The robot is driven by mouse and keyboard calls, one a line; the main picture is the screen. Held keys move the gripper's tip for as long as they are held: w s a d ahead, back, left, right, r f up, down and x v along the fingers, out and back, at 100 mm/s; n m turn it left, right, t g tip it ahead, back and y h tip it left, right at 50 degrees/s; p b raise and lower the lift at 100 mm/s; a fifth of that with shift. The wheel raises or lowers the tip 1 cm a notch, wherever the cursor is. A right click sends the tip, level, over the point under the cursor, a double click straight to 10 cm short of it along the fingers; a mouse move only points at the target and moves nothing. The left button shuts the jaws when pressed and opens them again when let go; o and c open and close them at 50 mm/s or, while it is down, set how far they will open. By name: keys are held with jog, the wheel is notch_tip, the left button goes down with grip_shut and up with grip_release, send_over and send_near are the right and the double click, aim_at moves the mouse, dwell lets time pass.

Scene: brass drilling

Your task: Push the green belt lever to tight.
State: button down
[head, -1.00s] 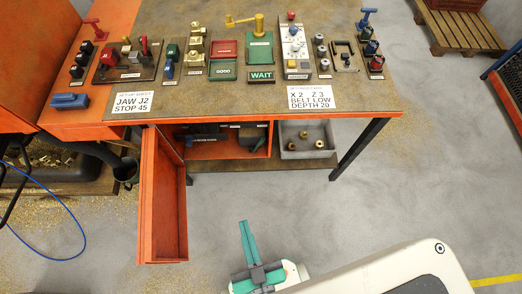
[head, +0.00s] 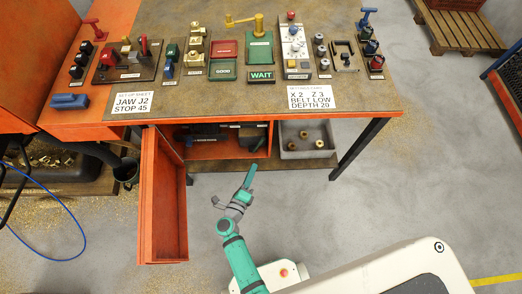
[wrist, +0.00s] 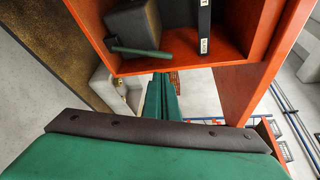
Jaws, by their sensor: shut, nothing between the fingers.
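The green belt lever (wrist: 138,50) is a short green bar on a dark grey housing (wrist: 133,28) inside the open orange cabinet (wrist: 232,50) under the bench. In the head view the lever (head: 258,144) shows small at the cabinet's right side. My gripper (head: 252,168) is shut and empty, in front of and below the cabinet opening. In the wrist view its green fingers (wrist: 162,78) lie close to the lever in the picture, with a gap visible; contact does not show. Markings for tight are not readable.
The orange cabinet door (head: 163,205) stands open to the left of my arm. A grey bin (head: 306,153) with brass parts sits right of the cabinet. The bench top (head: 200,95) overhangs above, with a dark leg (head: 358,150) at right. Floor in front is clear.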

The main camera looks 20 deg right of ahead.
aim_at(258, 145)
jog(key=w+f+m, duration=0.1)
jog(key=w+f+m+g, duration=0.1)
jog(key=w+f, duration=0.1)
jog(key=shift+d+f+m+g, duration=0.1)
jog(key=shift+d+m+g, duration=0.2)
jog(key=shift+m, duration=0.1)
jog(key=shift+w, duration=0.1)
jog(key=x, duration=1)
jog(key=shift+d, duration=0.2)
